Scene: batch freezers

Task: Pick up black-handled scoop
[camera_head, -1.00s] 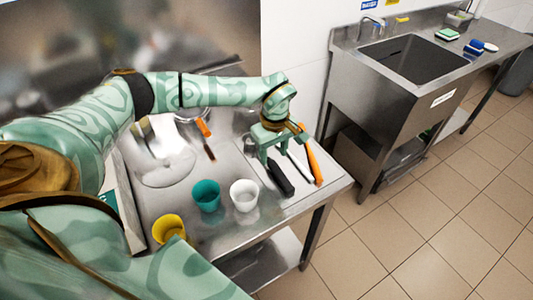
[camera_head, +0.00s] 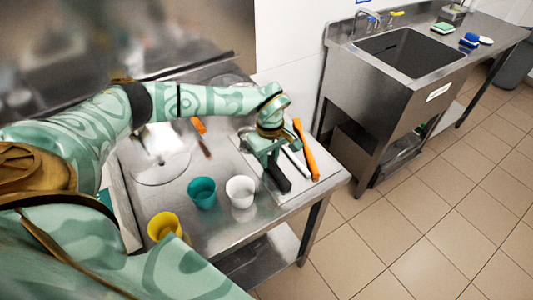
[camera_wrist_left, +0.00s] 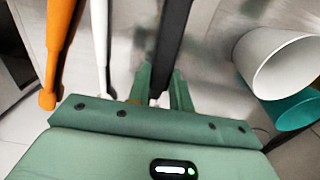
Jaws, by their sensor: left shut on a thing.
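The black-handled scoop (camera_head: 279,181) is at the right end of the steel table, with its dark handle showing below my left gripper. My left gripper (camera_head: 268,160) is shut on it from above. In the left wrist view the black handle (camera_wrist_left: 172,38) runs between the two green fingers (camera_wrist_left: 162,88). The scoop's head is hidden by the gripper, and I cannot tell whether the scoop touches the table. My right gripper is not in view.
An orange-handled tool (camera_head: 306,150) and a white-handled tool (camera_head: 295,161) lie close beside the gripper. White (camera_head: 240,191), teal (camera_head: 202,192) and yellow (camera_head: 164,227) cups stand to the left. A sink unit (camera_head: 405,85) stands across a floor gap.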

